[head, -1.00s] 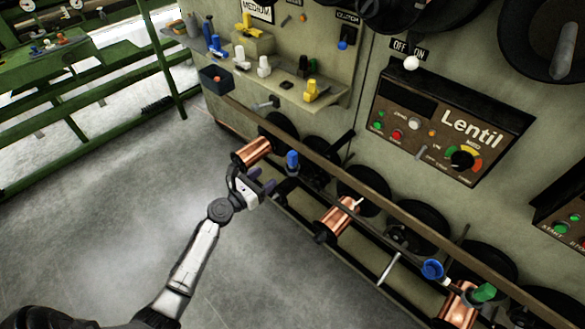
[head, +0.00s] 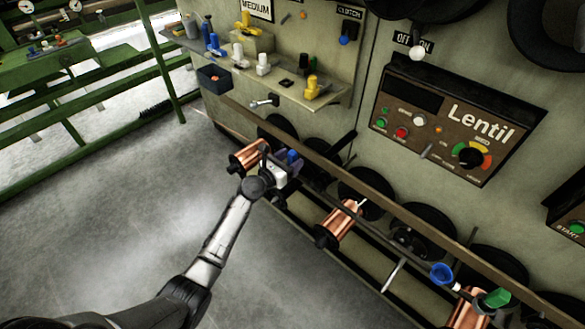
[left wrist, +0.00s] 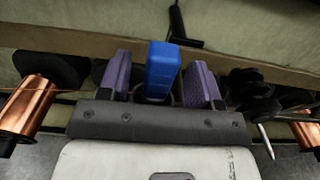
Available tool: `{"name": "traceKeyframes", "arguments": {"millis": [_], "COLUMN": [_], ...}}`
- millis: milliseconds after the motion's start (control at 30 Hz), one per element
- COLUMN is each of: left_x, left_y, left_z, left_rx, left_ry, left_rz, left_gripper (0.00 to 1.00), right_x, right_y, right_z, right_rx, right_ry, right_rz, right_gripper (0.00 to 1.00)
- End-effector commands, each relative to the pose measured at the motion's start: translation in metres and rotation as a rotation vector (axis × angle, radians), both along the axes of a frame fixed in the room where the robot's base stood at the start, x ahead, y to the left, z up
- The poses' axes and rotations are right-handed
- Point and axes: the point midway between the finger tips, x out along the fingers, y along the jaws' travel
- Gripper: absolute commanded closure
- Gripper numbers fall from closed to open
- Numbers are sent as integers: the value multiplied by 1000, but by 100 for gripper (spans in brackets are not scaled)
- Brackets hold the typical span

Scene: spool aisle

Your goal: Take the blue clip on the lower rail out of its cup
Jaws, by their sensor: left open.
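The blue clip (head: 293,155) stands upright at the lower rail (head: 330,200), near its left part. My left gripper (head: 288,163) is at the clip, with its fingers around it. In the left wrist view the blue clip (left wrist: 161,72) stands between the two purple finger pads of my left gripper (left wrist: 160,82). The pads are apart, with a gap on each side of the clip. The cup under the clip is hidden by the gripper. My right gripper is not in view.
Copper spools hang left (head: 247,157) and right (head: 340,222) of the clip. A long wooden bar (head: 375,205) runs just behind it. A blue round piece (head: 441,273) and a green piece (head: 497,297) sit farther right. A shelf (head: 300,90) holds small colored items. The floor at left is clear.

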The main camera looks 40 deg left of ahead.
Motion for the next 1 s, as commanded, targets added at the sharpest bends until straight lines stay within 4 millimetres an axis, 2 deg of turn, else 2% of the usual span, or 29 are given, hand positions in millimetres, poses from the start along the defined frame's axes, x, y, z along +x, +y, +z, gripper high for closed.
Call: {"name": "traceKeyframes", "arguments": {"millis": [133, 433, 1000], "left_x": [11, 13, 13], "left_y": [0, 0, 0], "left_z": [0, 1, 1], "left_rx": [1, 1, 1], "left_ry": [-1, 0, 0], "left_rz": [1, 1, 1], "left_gripper": [42, 42, 96], "right_x": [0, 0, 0], "right_y": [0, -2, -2], "right_z": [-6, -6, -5], "right_rx": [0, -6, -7], "right_ry": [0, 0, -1], "right_rz": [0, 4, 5], "right_gripper": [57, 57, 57]}}
